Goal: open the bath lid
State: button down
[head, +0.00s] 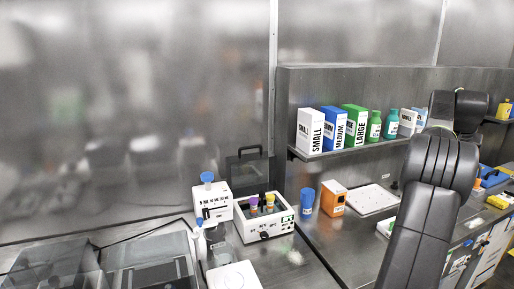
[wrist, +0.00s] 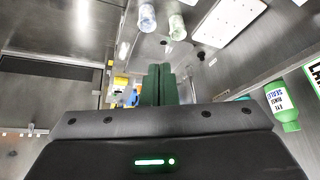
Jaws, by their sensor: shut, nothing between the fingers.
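The bath (head: 265,232) is a white box with a dark panel, at centre in the head view. Coloured-capped tubes stand in its top. Its lid (head: 250,170), a dark frame with a handle on top, stands upright at the bath's back edge, so the bath's top is uncovered. My gripper (wrist: 160,84) shows in the wrist view, with its green fingers together and nothing between them. In the head view my dark arm stands at the right, apart from the bath, and my fingers are hidden. I cannot make out the bath in the wrist view.
A white box with a blue-capped tube (head: 207,178) stands left of the bath. A blue cup (head: 307,201), an orange box (head: 333,198) and a white tray (head: 370,199) stand to its right. Boxes and bottles line the shelf (head: 345,150) above. Clear containers (head: 150,262) lie front left.

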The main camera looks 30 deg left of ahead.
aim_at(244, 191)
jog(key=k+u, duration=0.25)
jog(key=u, duration=0.15)
jog(key=k+j+u, duration=0.1)
jog(key=u, duration=0.3)
jog(key=i+l+u, duration=0.2)
jog(key=u, duration=0.25)
jog(key=i+l+u, duration=0.15)
jog(key=u, duration=0.25)
jog(key=i+l+u, duration=0.1)
jog(key=l+u, duration=0.35)
jog(key=i+l, duration=0.1)
jog(key=l, duration=0.3)
jog(key=i+l, duration=0.15)
jog(key=l, duration=0.25)
